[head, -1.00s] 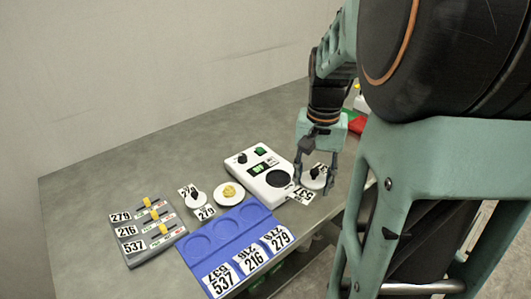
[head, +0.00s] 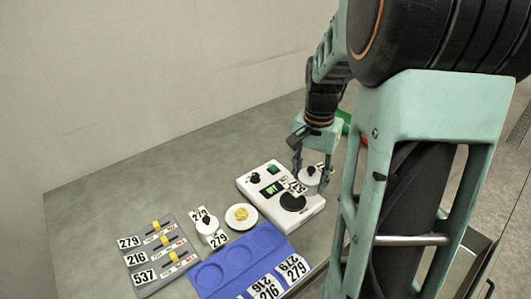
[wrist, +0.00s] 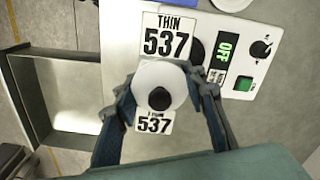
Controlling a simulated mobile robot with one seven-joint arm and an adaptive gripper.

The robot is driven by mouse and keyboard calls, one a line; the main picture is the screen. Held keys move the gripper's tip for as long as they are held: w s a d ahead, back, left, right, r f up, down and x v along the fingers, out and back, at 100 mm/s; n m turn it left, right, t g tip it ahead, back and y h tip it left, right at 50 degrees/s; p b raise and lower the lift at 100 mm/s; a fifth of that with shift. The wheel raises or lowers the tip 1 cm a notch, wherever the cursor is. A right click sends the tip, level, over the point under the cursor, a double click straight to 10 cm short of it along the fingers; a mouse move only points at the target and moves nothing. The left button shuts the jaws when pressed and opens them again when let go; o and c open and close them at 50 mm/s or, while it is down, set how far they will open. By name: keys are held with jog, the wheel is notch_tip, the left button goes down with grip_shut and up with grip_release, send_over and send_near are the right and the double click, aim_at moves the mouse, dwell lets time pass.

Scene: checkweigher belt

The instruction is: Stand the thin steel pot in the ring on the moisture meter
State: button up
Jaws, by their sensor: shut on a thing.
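The thin steel pot (head: 309,180) has a pale round lid with a black knob and white tags reading THIN 537. My gripper (wrist: 166,104) is shut on it, one finger on each side, and holds it upright. In the head view my gripper (head: 311,172) is at the right end of the white moisture meter (head: 258,184). The pot appears raised beside or over the meter's edge. The meter's dark round ring (head: 292,203) is left of and below the pot in the head view. In the wrist view the pot and its tag partly hide the ring (wrist: 197,48).
A lidded pot tagged 279 (head: 208,226) and a white dish with yellow contents (head: 241,217) stand left of the meter. A blue tray with round recesses (head: 238,262) and a grey slider board (head: 160,262) lie in front. A metal bin (wrist: 62,95) is off the edge.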

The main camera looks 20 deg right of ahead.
send_over(293, 201)
notch_tip(293, 201, down, 6)
jog(key=shift+s+r, duration=0.1)
jog(key=shift+r, duration=0.15)
jog(key=shift+f, duration=1.65)
jog(key=shift+f, duration=0.15)
jog(key=o, duration=1.2)
jog(key=shift+o, duration=0.2)
notch_tip(293, 201, up, 12)
